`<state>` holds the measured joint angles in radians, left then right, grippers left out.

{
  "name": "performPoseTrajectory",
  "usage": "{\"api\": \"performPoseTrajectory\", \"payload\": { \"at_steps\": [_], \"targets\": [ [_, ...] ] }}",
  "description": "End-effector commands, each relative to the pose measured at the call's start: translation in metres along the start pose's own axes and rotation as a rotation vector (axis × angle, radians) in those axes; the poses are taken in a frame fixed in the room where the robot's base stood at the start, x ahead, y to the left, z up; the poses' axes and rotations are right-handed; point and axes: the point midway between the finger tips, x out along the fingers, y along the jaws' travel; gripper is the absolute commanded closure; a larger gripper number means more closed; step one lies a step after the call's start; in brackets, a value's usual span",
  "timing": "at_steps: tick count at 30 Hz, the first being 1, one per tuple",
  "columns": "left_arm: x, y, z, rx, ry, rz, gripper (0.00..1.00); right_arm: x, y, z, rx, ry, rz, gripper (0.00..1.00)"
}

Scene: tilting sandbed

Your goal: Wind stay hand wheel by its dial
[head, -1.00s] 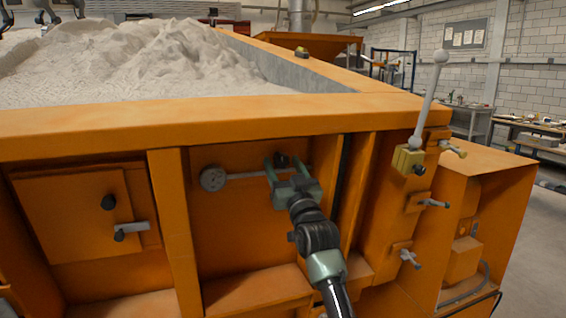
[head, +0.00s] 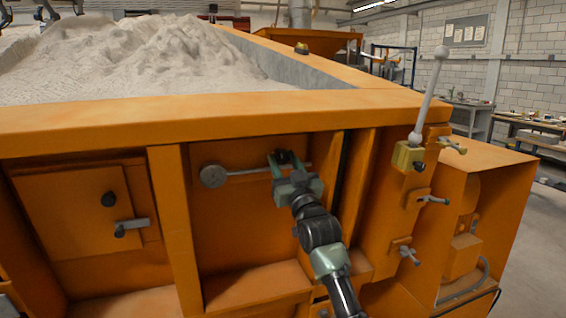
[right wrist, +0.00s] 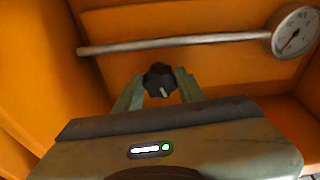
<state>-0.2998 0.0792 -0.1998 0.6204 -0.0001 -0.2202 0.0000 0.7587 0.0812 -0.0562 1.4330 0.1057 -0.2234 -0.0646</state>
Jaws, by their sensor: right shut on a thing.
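The stay hand wheel shows as a small black knob (head: 283,157) in the recess of the orange sandbed frame. In the right wrist view it is a lobed black knob (right wrist: 159,80) with a pale mark. My right gripper (head: 285,160) is shut on this hand wheel, with a green finger on either side in the right wrist view (right wrist: 157,88). The round dial (head: 213,176) sits at the left end of a thin grey rod. In the right wrist view the dial (right wrist: 296,32) shows a white face and a red needle; its reading is too small to tell. My left gripper is not in view.
A hatch (head: 75,215) with a black knob and a grey handle lies left of the recess. A ball-ended lever (head: 428,95) on a yellow block and several small handles stand to the right. An orange post (head: 175,230) and a ledge (head: 255,287) bound the recess.

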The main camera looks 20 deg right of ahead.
Motion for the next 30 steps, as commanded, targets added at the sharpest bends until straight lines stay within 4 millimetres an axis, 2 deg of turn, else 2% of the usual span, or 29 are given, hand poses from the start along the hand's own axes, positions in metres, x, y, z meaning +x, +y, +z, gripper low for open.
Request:
{"api": "performPoseTrajectory", "payload": {
  "at_steps": [14,30],
  "targets": [
    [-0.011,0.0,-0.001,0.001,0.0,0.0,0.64,0.001,0.003,-0.001,-0.42,-0.003,-0.093,1.0],
    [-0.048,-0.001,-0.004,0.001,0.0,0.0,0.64,0.002,0.005,-0.004,-0.92,-0.004,-0.205,1.0]
  ]
}}
